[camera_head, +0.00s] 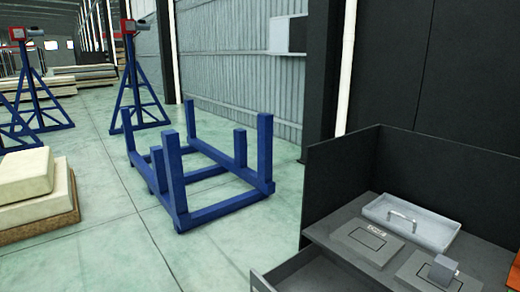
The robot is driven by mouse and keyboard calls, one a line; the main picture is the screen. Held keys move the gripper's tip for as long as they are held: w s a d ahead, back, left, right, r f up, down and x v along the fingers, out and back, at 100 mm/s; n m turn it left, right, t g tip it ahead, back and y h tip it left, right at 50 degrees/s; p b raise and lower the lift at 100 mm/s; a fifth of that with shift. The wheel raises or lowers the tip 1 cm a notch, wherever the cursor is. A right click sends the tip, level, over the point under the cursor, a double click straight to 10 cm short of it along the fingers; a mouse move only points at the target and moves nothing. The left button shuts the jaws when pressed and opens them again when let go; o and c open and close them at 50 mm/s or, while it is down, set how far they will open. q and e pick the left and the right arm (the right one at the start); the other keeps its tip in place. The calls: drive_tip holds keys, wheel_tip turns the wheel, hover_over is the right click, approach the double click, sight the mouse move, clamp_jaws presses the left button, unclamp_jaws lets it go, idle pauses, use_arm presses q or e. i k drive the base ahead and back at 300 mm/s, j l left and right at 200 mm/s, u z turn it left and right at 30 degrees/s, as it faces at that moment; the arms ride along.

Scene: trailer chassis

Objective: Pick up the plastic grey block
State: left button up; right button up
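A small grey block (441,268) sits on a flat grey plate (415,279) at the lower right of the head view, on a dark workbench. It looks boxy and stands above the plate. I cannot tell from this view whether it is plastic. Neither of my grippers shows in the head view.
A light grey tray (437,236) with a metal handle-like part (402,217) lies behind the block. A second flat plate (360,246) is left of it. Dark panels (344,172) wall the bench's back. A blue frame (225,203) stands on the open floor.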

sight(443, 271)
drive_tip(key=z, duration=1.3)
drive_tip(key=i+l, duration=0.15)
drive_tip(key=l, duration=0.15)
drive_tip(key=i+l, duration=0.1)
drive_tip(key=l, duration=0.2)
drive_tip(key=i+l, duration=0.15)
drive_tip(key=l, duration=0.15)
drive_tip(key=i+l, duration=0.15)
drive_tip(key=l, duration=0.2)
